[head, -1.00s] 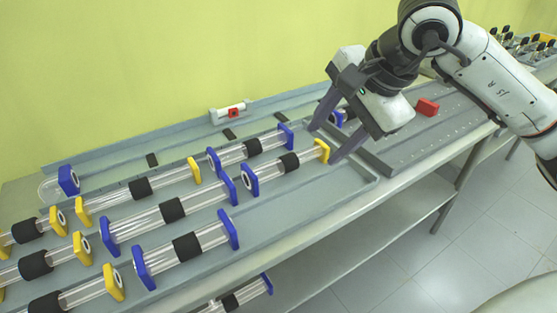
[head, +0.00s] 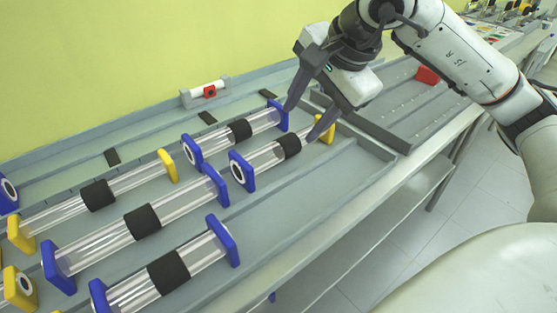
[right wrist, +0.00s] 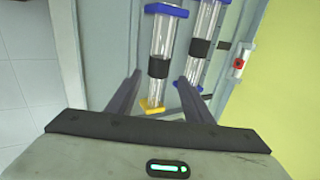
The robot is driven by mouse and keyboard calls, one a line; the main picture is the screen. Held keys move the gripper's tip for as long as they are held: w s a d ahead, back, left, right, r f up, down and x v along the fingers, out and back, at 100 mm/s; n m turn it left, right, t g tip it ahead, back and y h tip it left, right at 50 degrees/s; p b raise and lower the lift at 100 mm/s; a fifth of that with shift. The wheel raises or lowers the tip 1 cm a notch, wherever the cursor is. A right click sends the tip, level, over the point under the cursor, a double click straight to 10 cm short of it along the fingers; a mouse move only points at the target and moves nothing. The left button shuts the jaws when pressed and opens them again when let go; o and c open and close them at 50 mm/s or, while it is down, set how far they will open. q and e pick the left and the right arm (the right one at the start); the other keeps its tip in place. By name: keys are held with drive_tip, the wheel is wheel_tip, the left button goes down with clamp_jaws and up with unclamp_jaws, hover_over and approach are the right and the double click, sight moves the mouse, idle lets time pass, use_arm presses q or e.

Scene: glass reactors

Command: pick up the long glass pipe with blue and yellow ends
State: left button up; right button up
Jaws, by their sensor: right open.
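The glass pipe with one blue and one yellow end lies in the grey tray on the bench. In the head view its black middle band (head: 290,145) sits between the blue end (head: 242,171) and the yellow end (head: 325,128). My right gripper (head: 300,125) is open, fingers pointing down over the pipe's yellow-end half. In the right wrist view the pipe (right wrist: 162,40) runs between the two open fingers (right wrist: 160,77), yellow end nearest the palm. Contact cannot be told. My left gripper is not in view.
Close behind lies a pipe with blue ends (head: 240,130). More pipes fill the left, such as a long blue-ended one (head: 143,221) and a yellow-ended one (head: 98,195). A small fixture with a red part (head: 209,91) is at the back. A red block (head: 427,75) lies right.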

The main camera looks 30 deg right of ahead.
sight(286, 143)
drive_tip(key=x, duration=0.5)
drive_tip(key=b+x, duration=0.1)
drive_tip(key=x, duration=0.4)
drive_tip(key=shift+a+f, duration=0.25)
drive_tip(key=shift+f, duration=0.1)
drive_tip(key=shift+r, duration=0.1)
drive_tip(key=c, duration=1)
